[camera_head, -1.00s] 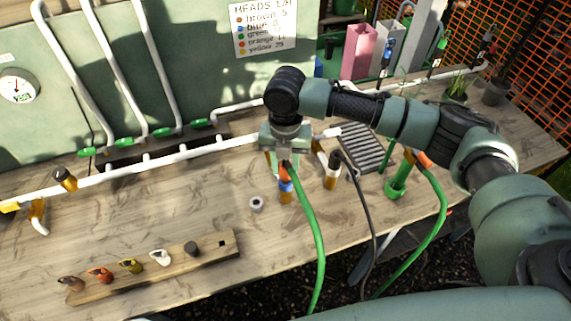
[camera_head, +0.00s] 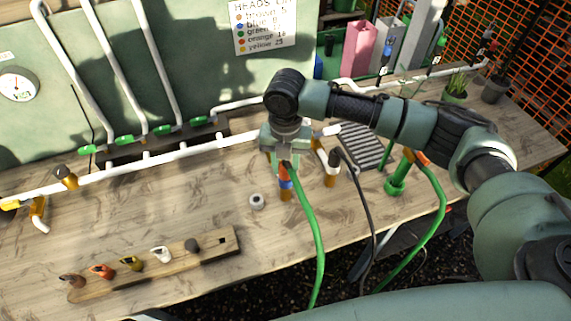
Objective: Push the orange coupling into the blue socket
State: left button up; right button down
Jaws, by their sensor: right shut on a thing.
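My right gripper (camera_head: 284,158) is in the middle of the head view, pointing down over the bench. It is shut on the orange coupling (camera_head: 284,169) at the end of a green hose (camera_head: 311,222). The coupling is directly above the blue socket (camera_head: 285,184), which tops an upright orange-brown stub. The two look lined up and touching or nearly so; how deep the coupling sits cannot be told. The gripper hides part of the coupling. My left gripper is not in view.
A white pipe (camera_head: 190,151) runs behind the socket. A small grey ring (camera_head: 257,201) lies to its left. A wooden strip (camera_head: 215,249) with several coloured heads lies at front left. A black hose (camera_head: 366,215) and a green funnel-like fitting (camera_head: 397,183) are to the right.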

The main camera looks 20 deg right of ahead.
jog(key=shift+f, duration=0.55)
dwell(0.4)
jog(key=c, duration=0.9)
grip_release()
jog(key=shift+c, duration=0.2)
jog(key=shift+r, duration=0.1)
jog(key=shift+r, duration=0.35)
notch_tip(320, 180, up, 7)
jog(key=shift+f+b, duration=0.1)
jog(key=shift+b, duration=0.85)
